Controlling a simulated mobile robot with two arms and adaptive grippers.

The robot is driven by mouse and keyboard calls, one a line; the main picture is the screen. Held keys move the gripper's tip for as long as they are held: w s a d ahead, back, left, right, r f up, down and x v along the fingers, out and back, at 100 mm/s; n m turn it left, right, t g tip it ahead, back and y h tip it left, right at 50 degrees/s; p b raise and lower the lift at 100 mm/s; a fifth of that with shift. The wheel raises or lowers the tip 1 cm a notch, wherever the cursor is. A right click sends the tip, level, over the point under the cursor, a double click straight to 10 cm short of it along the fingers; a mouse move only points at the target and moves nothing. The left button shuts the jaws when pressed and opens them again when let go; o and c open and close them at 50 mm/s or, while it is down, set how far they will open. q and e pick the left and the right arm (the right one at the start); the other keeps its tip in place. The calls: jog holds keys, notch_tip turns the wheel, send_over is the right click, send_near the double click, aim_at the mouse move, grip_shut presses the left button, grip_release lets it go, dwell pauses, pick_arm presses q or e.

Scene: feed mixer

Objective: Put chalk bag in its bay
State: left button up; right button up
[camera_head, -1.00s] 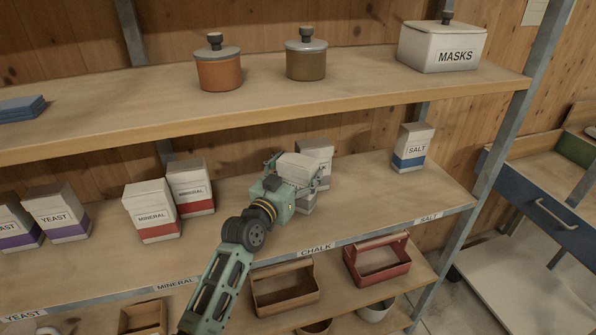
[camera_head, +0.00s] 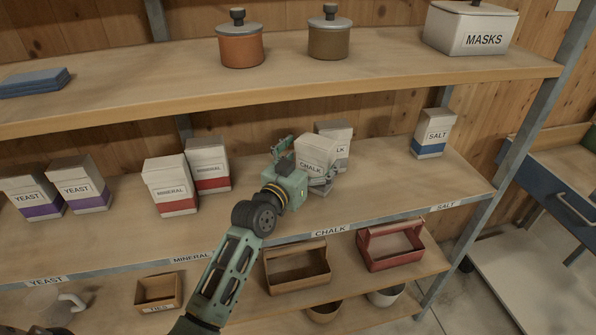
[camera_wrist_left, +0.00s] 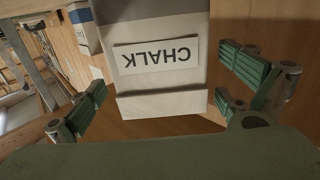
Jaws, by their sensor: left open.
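A white chalk bag (camera_head: 314,158) with a CHALK label stands upright on the middle shelf (camera_head: 375,190), behind the CHALK edge label (camera_head: 331,231). A second chalk bag (camera_head: 341,133) stands just behind it, partly hidden. My left gripper (camera_head: 303,166) is open, with its fingers on either side of the front bag. In the left wrist view the bag (camera_wrist_left: 155,75) shows upside down between the spread fingers (camera_wrist_left: 160,95), with gaps on both sides. The bag's lower edge is partly hidden by the gripper in the head view. My right gripper is not in view.
Mineral bags (camera_head: 171,186) stand to the left, yeast bags (camera_head: 80,184) farther left, and a salt bag (camera_head: 433,134) to the right. The upper shelf (camera_head: 385,78) hangs overhead. Shelf room is clear between chalk and salt.

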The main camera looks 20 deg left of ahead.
pick_arm(q)
jog(key=s+a+b, duration=0.1)
jog(key=s+a, duration=0.1)
jog(key=s, duration=0.7)
jog(key=shift+s, duration=0.4)
